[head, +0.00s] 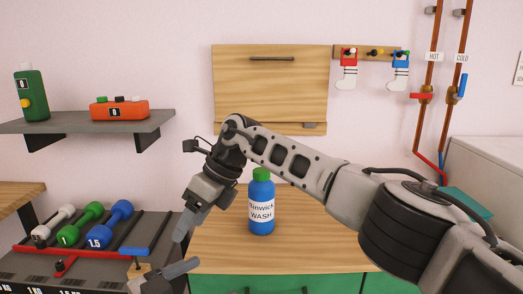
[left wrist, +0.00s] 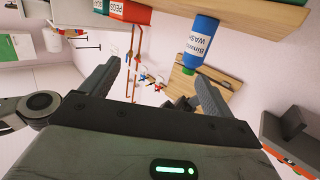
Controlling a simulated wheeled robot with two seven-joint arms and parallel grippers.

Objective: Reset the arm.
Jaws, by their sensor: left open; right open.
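My right arm reaches in from the right in the head view and bends down at the wrist. Its gripper (head: 203,206) is open and empty, in front and to the left of a blue bottle. The blue bottle (head: 262,211) with a green cap stands upright on a wooden worktop (head: 310,252), apart from the gripper. My left gripper (left wrist: 160,78) is open with nothing between its fingers in the left wrist view. Only a grey part of it shows at the lower left of the head view. The bottle (left wrist: 199,42) also shows upside down in the left wrist view.
A rack (head: 100,263) holds white, green and blue dumbbells at the left. A wooden wall panel (head: 270,90), a sock rail (head: 366,51) and copper pipes (head: 420,120) are behind. The worktop beside the bottle is clear.

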